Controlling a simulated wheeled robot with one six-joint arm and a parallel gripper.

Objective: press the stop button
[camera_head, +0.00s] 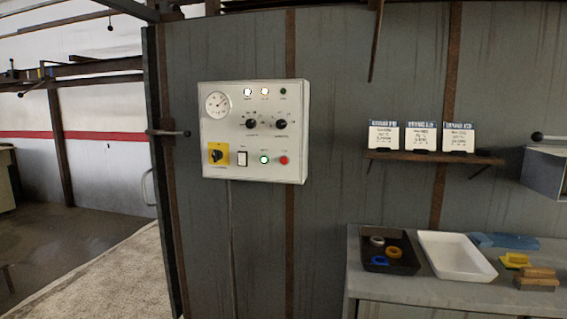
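A pale control panel box (254,131) hangs on the grey metal wall, left of the picture's middle. A red button (283,160), likely the stop button, sits at its lower right, just right of a green button (264,160) that looks bright. The button labels are too small to read. The panel also has a round gauge (218,105), two black knobs, a white switch (242,158) and a black rotary switch on a yellow plate (217,154). Nothing covers the panel's front. My gripper is not in view.
A lever handle (170,132) sticks out left of the panel. At right, a narrow shelf (480,157) holds three white cards. Below it, a grey bench (400,291) carries a black tray, a white tray (450,237) and small blocks. The space before the panel looks clear.

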